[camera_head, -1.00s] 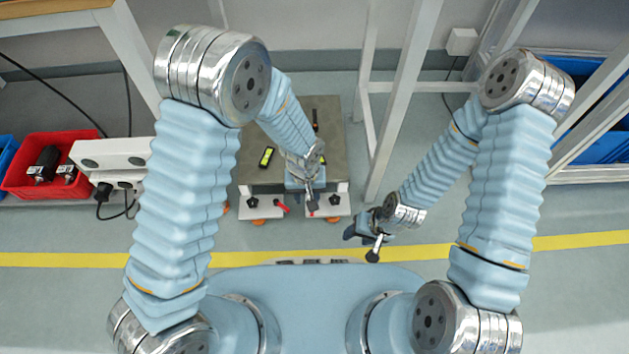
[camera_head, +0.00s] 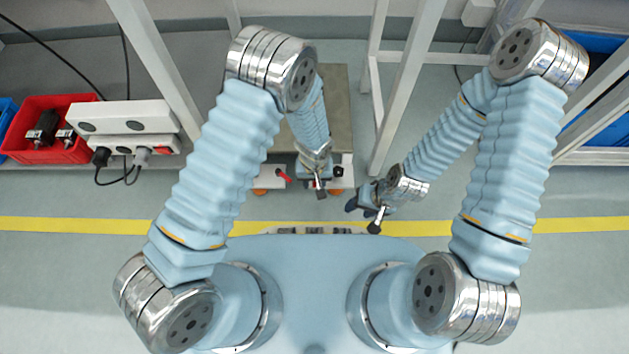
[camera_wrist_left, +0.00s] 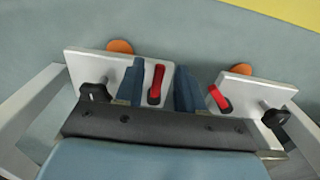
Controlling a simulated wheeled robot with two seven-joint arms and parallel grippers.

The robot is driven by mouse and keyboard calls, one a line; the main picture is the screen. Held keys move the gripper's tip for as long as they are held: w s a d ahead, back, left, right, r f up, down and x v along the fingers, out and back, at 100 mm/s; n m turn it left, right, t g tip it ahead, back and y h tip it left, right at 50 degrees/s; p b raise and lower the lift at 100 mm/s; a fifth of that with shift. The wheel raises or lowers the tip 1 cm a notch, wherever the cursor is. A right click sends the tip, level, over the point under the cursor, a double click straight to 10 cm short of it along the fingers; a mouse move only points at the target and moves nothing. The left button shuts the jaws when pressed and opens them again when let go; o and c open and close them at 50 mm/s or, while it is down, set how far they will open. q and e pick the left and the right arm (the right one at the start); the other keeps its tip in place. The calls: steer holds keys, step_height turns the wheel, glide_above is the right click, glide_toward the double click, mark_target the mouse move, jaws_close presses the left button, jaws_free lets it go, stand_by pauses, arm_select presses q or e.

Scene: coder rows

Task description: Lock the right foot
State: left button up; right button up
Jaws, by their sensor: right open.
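The cart (camera_head: 340,105) has a grey top and two white foot plates at its front. The right foot (camera_head: 346,181), partly hidden by my arm, bears a black knob (camera_head: 337,171). In the left wrist view this foot (camera_wrist_left: 88,66) is on the left, with its red lever (camera_wrist_left: 156,82) standing between my finger outlines. My left gripper (camera_head: 320,190) is open over the cart's front; its blue fingers (camera_wrist_left: 160,88) are apart, one on each side of that lever. I cannot tell contact. The left foot's red lever (camera_wrist_left: 219,97) is outside them. My right gripper (camera_head: 364,213) is open and empty, right of the cart.
A white frame (camera_head: 400,90) stands close to the cart's right. A red bin (camera_head: 75,155) and a white socket box (camera_head: 125,118) are at the left. A yellow floor line (camera_head: 80,224) runs between me and the cart. The floor there is clear.

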arm_select(q)
steer(key=shift+c, duration=0.4)
jaws_close()
steer(key=shift+a+m, duration=0.1)
steer(key=shift+m, duration=0.2)
steer(key=shift+w+a+m+b, duration=0.3)
steer(key=shift+a+m+b, duration=0.25)
steer(key=shift+m, duration=1)
steer(key=shift+w+a+m+b, duration=0.25)
steer(key=shift+a+m+b, duration=0.25)
steer(key=shift+m, duration=1.1)
steer(key=shift+w+a+m+b, duration=0.35)
steer(key=shift+a+m, duration=0.3)
steer(key=shift+m, duration=0.9)
